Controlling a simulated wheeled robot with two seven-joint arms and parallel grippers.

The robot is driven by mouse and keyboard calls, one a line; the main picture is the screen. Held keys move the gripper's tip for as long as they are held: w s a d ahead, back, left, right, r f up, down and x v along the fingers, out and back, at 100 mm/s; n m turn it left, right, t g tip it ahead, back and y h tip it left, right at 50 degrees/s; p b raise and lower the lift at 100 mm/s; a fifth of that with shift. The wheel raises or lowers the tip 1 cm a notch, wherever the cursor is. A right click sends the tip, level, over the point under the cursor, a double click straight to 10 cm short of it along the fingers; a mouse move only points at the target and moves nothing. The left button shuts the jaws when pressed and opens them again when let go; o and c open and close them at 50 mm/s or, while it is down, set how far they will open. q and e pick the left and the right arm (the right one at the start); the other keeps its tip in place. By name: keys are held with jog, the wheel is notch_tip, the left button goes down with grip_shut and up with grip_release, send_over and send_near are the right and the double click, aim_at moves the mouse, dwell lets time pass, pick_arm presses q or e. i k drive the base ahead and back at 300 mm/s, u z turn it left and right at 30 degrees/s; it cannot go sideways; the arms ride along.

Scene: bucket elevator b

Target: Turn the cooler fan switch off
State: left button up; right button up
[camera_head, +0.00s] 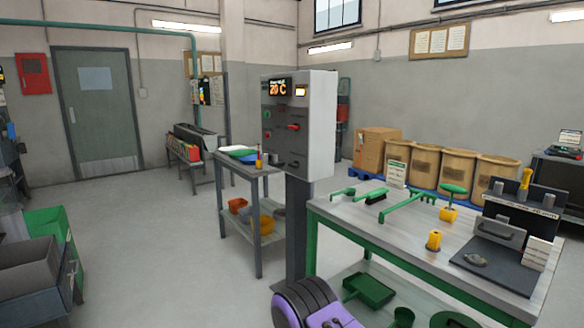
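A grey control cabinet (318,130) stands on a dark post (298,225) near the middle. Its front carries an orange display (278,88) that looks like "20 C" and a smaller lit display (301,91). Below them are a red switch handle (293,127), a small red button (267,135) and small dark controls (293,163). The labels are too small to read, so I cannot tell which control is the cooler fan switch or its position. Neither of my grippers shows in the head view.
A green-framed workbench (345,213) with green tools stands right of the post. A smaller table (222,160) with trays stands behind left. Brown drums (458,172) and cardboard boxes (375,148) stand at the back. Grey bins (25,280) stand at left. The floor at centre left is clear.

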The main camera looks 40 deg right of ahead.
aim_at(296, 165)
jog(key=z, duration=0.05)
jog(key=i, duration=1.65)
jog(key=z, duration=1.4)
jog(key=i, duration=1.05)
jog(key=z, duration=0.9)
